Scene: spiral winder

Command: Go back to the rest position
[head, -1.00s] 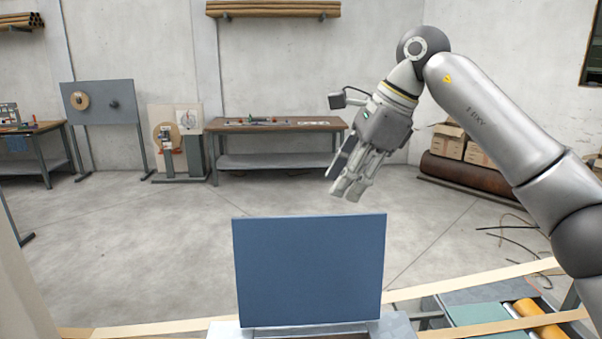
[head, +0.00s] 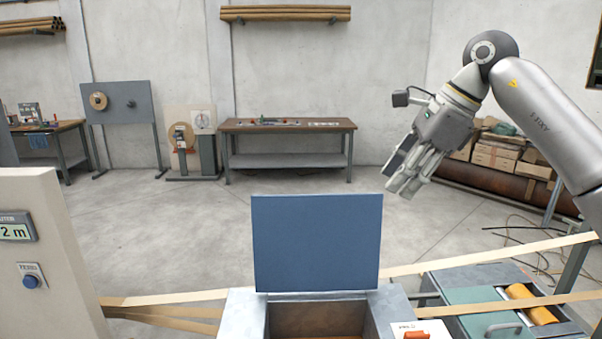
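My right gripper (head: 403,188) hangs in the air at the right, above and to the right of the blue panel, with its fingers pointing down and to the left. I see nothing held in it. Its fingers look close together, but the angle does not show whether they touch. My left gripper is not in view. The blue panel (head: 317,243) stands upright behind an open metal box (head: 246,318) at the bottom middle.
Tan strips (head: 180,299) run across the front at both sides of the box. A beige cabinet (head: 50,250) with a blue button (head: 29,282) stands at the left. A green-topped unit with an orange roller (head: 528,303) is at the right.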

